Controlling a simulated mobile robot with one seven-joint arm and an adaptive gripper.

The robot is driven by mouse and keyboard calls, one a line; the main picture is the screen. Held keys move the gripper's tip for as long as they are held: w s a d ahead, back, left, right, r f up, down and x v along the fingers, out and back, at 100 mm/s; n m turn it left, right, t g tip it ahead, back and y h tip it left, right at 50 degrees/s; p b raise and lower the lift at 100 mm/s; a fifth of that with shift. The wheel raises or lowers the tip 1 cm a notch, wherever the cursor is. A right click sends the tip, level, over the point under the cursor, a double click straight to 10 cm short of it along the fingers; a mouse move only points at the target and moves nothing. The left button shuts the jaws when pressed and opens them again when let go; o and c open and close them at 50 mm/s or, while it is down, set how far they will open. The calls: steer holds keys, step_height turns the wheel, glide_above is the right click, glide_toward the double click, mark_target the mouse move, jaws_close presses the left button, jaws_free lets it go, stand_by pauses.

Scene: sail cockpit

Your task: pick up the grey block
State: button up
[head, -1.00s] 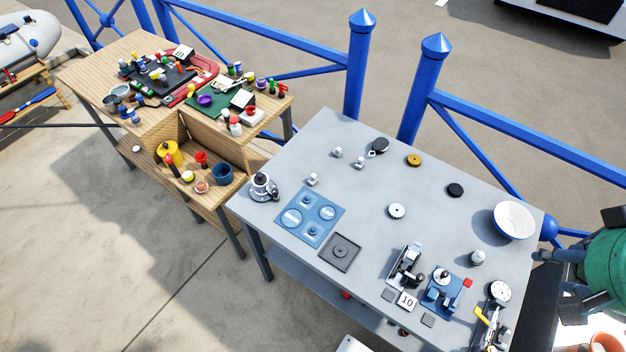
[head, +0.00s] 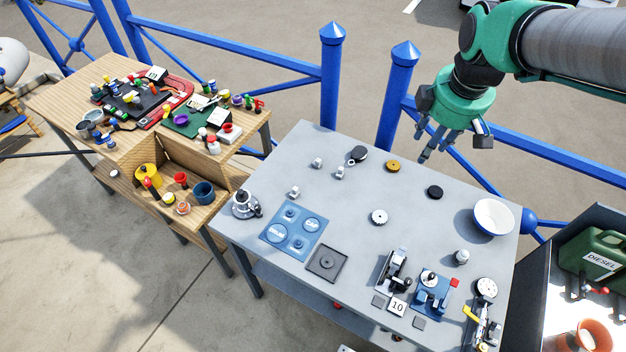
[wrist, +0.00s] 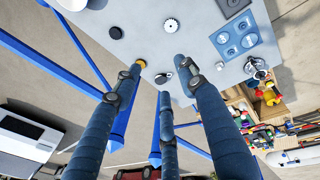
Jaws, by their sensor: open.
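Several small grey pieces lie on the grey table (head: 350,225) in the head view. Three light, blocky ones are a left one (head: 294,192), a back one (head: 317,162) and one beside it (head: 339,173). I cannot tell for certain which is the grey block. My gripper (head: 447,142) is open and empty, raised high over the table's back right side, clear of all these pieces. Its three spread fingers (wrist: 160,76) point toward the table in the wrist view and partly hide it.
A white bowl (head: 493,217), a blue plate (head: 292,233), a dark square tray (head: 326,263) and small devices (head: 431,292) stand on the table. Blue railing (head: 330,85) runs behind it. A cluttered wooden bench (head: 60,98) is at left. The table's middle is mostly clear.

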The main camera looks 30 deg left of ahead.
steer(key=w+a+f+n+g, duration=0.1)
steer(key=a+f+n, duration=0.1)
steer(key=a, duration=0.3)
steer(key=w+a+f+n, duration=0.2)
steer(key=a+f, duration=0.1)
steer(key=a, duration=0.1)
steer(key=n+g+h, duration=0.1)
steer(key=n+g, duration=0.1)
steer(key=n, duration=1.1)
glide_above(295, 189)
step_height(295, 189, down, 20)
steer(key=shift+w+a+f, duration=0.1)
steer(key=shift+f, duration=0.1)
steer(key=shift+f, duration=4.2)
steer(key=shift+f+b, duration=0.75)
steer(key=shift+f, duration=1.85)
